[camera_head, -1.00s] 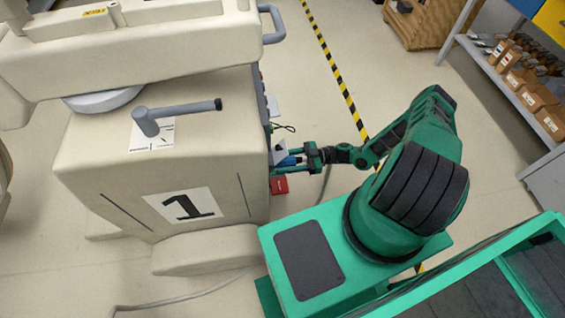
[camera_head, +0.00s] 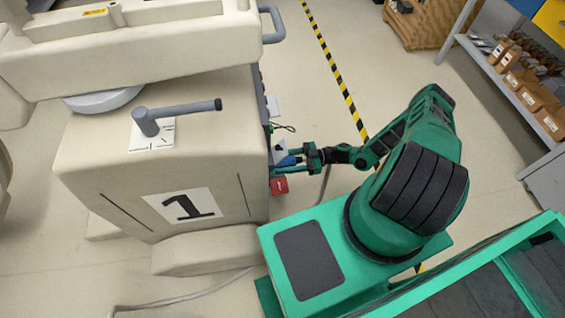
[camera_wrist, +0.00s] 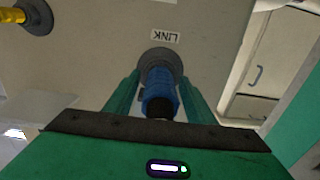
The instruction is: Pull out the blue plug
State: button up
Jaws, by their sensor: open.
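The blue plug (camera_wrist: 160,92) sits in a round grey socket (camera_wrist: 161,58) on the cart's side panel, below a label reading LINK. In the wrist view my gripper (camera_wrist: 157,85) is open, with one green finger on each side of the plug. I cannot tell whether the fingers touch it. In the head view the blue plug (camera_head: 287,161) shows small at the right side of the cart (camera_head: 160,160) marked 1, with my gripper (camera_head: 285,163) around it. The fingertips are partly hidden there.
A yellow plug (camera_wrist: 12,15) sits in another socket at the wrist view's upper left. A red box (camera_head: 279,185) is just below the blue plug. A grey lever (camera_head: 180,112) is on the cart. Shelves (camera_head: 510,85) stand at the right. Floor is clear behind my arm.

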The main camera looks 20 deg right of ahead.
aim_at(297, 160)
jog(key=shift+c, duration=0.4)
grip_shut()
jog(key=shift+s+d, duration=0.2)
jog(key=shift+d, duration=0.8)
jog(key=shift+s+d, duration=0.2)
jog(key=shift+d, duration=0.75)
jog(key=shift+s+d, duration=0.2)
jog(key=shift+d, duration=0.8)
